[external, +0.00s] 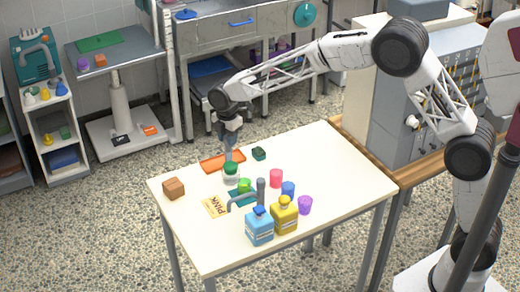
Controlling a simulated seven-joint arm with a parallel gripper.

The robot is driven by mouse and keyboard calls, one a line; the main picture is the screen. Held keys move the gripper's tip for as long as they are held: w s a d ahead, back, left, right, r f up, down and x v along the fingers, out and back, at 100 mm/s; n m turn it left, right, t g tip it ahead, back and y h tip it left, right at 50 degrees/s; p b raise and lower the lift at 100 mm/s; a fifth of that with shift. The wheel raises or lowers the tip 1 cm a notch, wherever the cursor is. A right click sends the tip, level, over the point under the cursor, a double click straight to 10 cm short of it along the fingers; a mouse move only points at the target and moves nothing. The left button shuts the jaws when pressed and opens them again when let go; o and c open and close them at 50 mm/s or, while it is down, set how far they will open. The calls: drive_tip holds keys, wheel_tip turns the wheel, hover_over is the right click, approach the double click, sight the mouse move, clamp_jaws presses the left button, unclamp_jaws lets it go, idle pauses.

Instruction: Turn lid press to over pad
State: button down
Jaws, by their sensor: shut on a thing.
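My gripper (230,162) points down over the left-middle of the white table, shut on the green lid (231,168) of a clear jar (231,179). Whether the jar is clear of the table cannot be told. Just in front of it stands what looks like the lid press (261,190), a grey upright post with a curved arm reaching left. A teal base (238,198), perhaps the pad, shows beneath that arm and is partly hidden. A green piece (244,185) is beside the post, behind the arm. My fingertips are small and partly hidden.
A blue bottle (259,228) and a yellow bottle (284,216) stand in front of the press. Red (276,178), blue (288,188) and purple (305,205) cups are right. The table's right side is clear.

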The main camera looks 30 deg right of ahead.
drive_tip(key=shift+r+n, duration=0.1)
drive_tip(key=shift+n, duration=2.2)
drive_tip(key=c, duration=0.8)
unclamp_jaws()
drive_tip(key=shift+r, duration=3.85)
